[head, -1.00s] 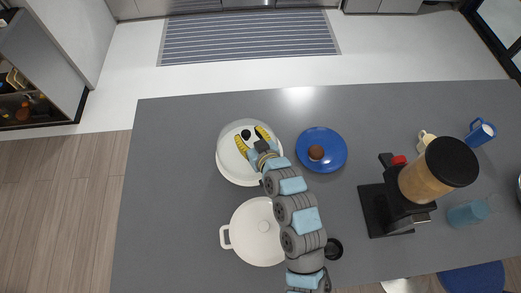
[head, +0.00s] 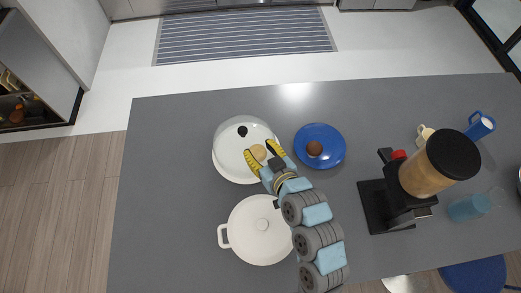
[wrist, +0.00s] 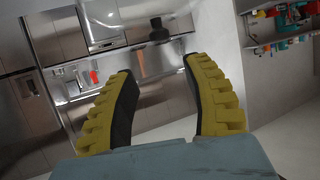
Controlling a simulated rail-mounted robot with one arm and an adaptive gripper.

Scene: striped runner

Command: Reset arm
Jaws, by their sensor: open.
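My gripper (head: 263,151) has yellow fingers and sits over the near right part of a round white dish (head: 226,163) in the head view. The dish seems to have a clear cover with a black knob (head: 242,131). The fingers are spread apart. A small round tan thing (head: 258,152) shows between them in the head view; I cannot tell its height or whether it touches a finger.
A white lidded pot (head: 262,232) stands just left of my arm. A blue plate (head: 333,160) with a brown round item (head: 314,149) lies to the right. A coffee machine (head: 375,205), mugs and a blue glass (head: 467,209) stand further right. The left counter (head: 160,190) is clear.

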